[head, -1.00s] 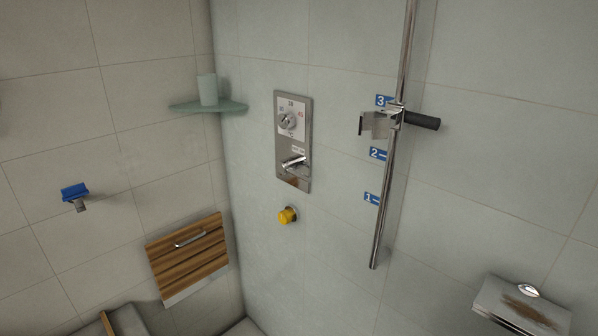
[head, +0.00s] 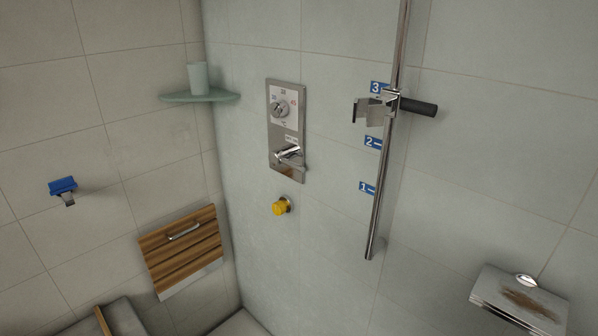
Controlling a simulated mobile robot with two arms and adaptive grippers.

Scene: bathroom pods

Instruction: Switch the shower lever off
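The shower lever (head: 288,153) is a chrome handle on the lower part of a tall metal control plate (head: 273,140) on the tiled wall. It sticks out from the plate, tilted slightly up to the right. A round temperature knob (head: 281,108) with a numbered scale sits above it on the same plate. A small label lies just above the lever, too small to read. Neither of my grippers is in view, and nothing touches the lever.
A yellow knob (head: 281,206) is below the plate. A vertical chrome rail (head: 383,190) with a black-handled holder (head: 417,106) stands to the right. A glass shelf (head: 198,97), wooden folding panel (head: 182,250) and blue-topped fixture (head: 63,186) are left. A metal holder (head: 519,302) is lower right.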

